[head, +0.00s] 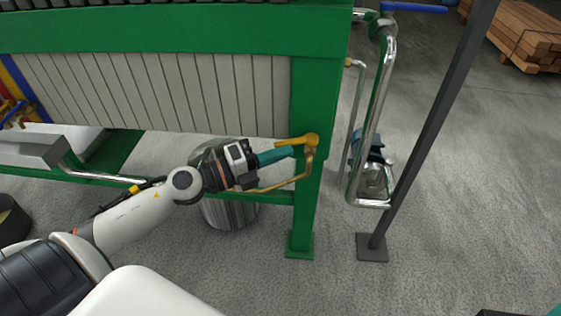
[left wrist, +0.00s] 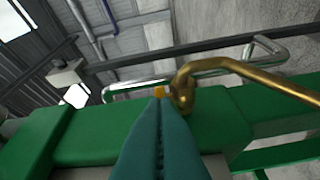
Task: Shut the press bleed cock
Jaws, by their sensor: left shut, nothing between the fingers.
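The bleed cock is on the green press leg (head: 303,220), at the right end of the press. Its yellow lever (head: 309,140) extends left from the leg, and a bent brass pipe (head: 283,186) hangs below it. My left gripper (head: 292,151) is shut and empty, its teal fingers reaching right to just beside the lever; I cannot tell if they touch. In the left wrist view the closed fingertips (left wrist: 158,102) end just below a small yellow piece (left wrist: 158,91), left of the brass cock body (left wrist: 183,90). The fingers hide most of the lever there.
Pale press plates (head: 160,90) stand behind my left arm. A metal drum (head: 232,213) is under the forearm. Chrome piping (head: 366,130) and a dark post (head: 428,130) rise right of the leg. The floor at lower right is mostly clear.

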